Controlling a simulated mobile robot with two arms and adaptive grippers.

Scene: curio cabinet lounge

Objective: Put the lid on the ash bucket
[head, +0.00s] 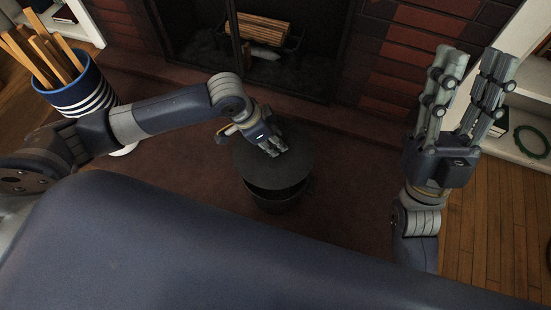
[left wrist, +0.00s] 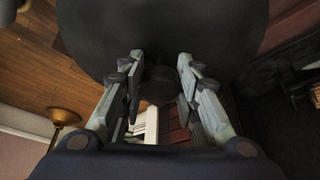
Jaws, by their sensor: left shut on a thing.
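The dark round lid (head: 290,165) is over the ash bucket (head: 280,200) on the hearth, in the middle of the head view. The bucket's front wall shows below the lid's near edge; the lid hides most of its mouth. I cannot tell whether the lid touches the rim all round. My left gripper (head: 272,147) is at the lid's top and shut on its knob. In the left wrist view the lid (left wrist: 165,30) fills the top, with the knob (left wrist: 158,85) between the fingers. My right gripper (head: 468,82) is open and empty, raised at the right, away from the bucket.
A blue-and-white striped container (head: 88,97) with wooden sticks stands at the left. The fireplace (head: 285,75) with logs (head: 262,28) lies behind the bucket. White shelves (head: 528,95) stand at the right, with wooden floor (head: 500,230) in front. The hearth right of the bucket is clear.

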